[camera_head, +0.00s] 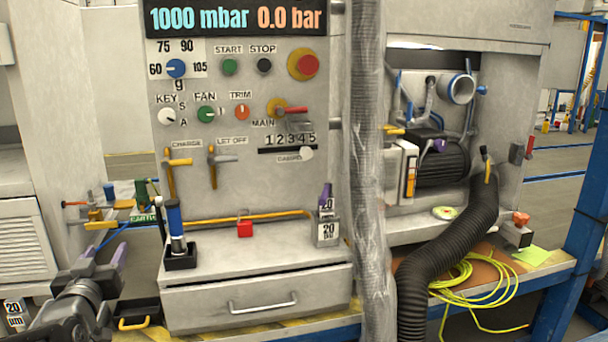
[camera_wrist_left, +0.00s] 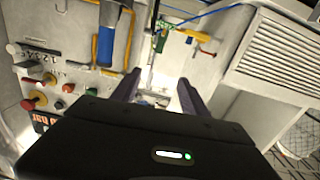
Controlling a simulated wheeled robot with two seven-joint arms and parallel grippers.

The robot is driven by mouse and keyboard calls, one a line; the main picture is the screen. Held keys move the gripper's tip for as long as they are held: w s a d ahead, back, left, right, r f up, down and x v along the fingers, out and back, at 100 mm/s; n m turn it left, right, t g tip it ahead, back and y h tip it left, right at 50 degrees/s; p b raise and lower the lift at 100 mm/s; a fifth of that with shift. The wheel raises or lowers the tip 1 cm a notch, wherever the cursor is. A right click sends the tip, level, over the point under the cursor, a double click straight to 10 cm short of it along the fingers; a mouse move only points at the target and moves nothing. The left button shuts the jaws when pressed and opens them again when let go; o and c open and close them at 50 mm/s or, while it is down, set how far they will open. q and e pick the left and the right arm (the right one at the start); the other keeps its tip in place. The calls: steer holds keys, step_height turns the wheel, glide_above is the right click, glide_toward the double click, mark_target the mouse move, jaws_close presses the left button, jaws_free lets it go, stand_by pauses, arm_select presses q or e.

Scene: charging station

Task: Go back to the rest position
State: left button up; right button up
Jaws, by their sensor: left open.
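My left gripper (camera_head: 106,256) comes in from the lower left in the head view, in front of the left end of the station. Its two purple-tipped fingers stand apart with nothing between them. They also show apart and empty in the left wrist view (camera_wrist_left: 163,95). The control panel (camera_head: 240,190) of the charging station stands to the right of the gripper. A blue-handled tool (camera_head: 175,220) stands upright in a black holder (camera_head: 181,257) just right of the gripper. My right gripper does not show in either view.
A closed drawer (camera_head: 290,297) sits below the ledge, which bears a red padlock (camera_head: 244,226) and a grey 20 block (camera_head: 327,230). A clear hose (camera_head: 367,170) hangs in front of the station. A black hose (camera_head: 440,255) and yellow cable (camera_head: 470,285) lie at right.

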arm_select(q)
steer(key=s+d+f+g+h, duration=0.1)
steer(key=d+f+g+h, duration=0.1)
steer(key=d+f, duration=0.6)
steer(key=d+f+g+h, duration=0.2)
steer(key=d+f, duration=0.2)
steer(key=f, duration=0.9)
steer(key=s+d+f+g+h, duration=0.1)
steer(key=d+f+g+h, duration=0.3)
steer(key=f, duration=0.6)
steer(key=s+d+f+m+g+h, duration=0.1)
steer(key=s+d+f+g, duration=0.3)
steer(key=s+d+f, duration=0.8)
steer(key=s+d+f+m+g+h, duration=0.1)
steer(key=s+d+f+g, duration=0.3)
steer(key=s+d+f, duration=0.8)
step_height(320, 180, up, 28)
steer(key=s+a+p, duration=0.1)
steer(key=s+p, duration=0.1)
steer(key=p, duration=2.3)
steer(key=shift+s+m+p, duration=0.25)
steer(key=shift+m+p, duration=0.05)
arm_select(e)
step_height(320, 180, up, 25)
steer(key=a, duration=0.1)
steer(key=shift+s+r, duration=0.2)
arm_select(q)
steer(key=shift+f, duration=0.2)
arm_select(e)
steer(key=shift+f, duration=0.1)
